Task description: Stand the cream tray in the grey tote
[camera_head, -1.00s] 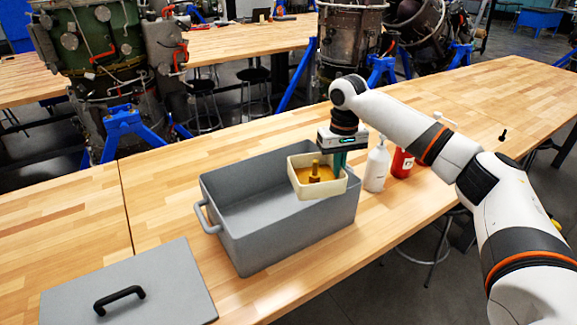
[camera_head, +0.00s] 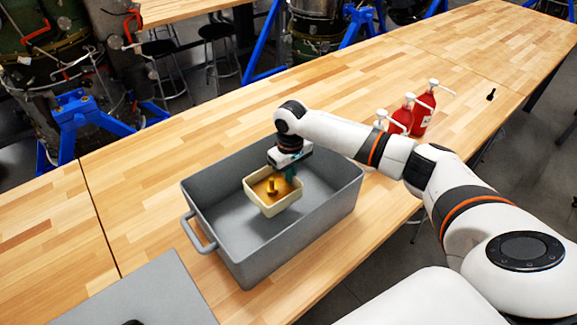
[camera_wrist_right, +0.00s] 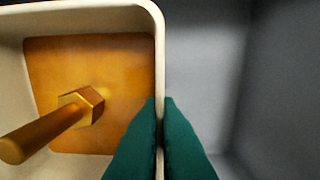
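The cream tray (camera_head: 281,208) has a brown-gold floor and a brass bolt-like piece (camera_head: 271,186) standing in it. It hangs slightly tilted inside the opening of the grey tote (camera_head: 262,262). Whether it touches the tote's floor I cannot tell. My right gripper (camera_head: 291,172) is shut on the tray's right wall. In the right wrist view the green fingers (camera_wrist_right: 160,135) pinch the tray wall (camera_wrist_right: 158,60), with the brass piece (camera_wrist_right: 82,107) to the left. My left gripper is not in view.
A grey lid (camera_head: 140,295) lies on the wooden bench left of the tote, partly cut off. Red pump bottles (camera_head: 421,115) and a white-topped bottle (camera_head: 380,120) stand behind my right arm. The bench behind the tote is clear.

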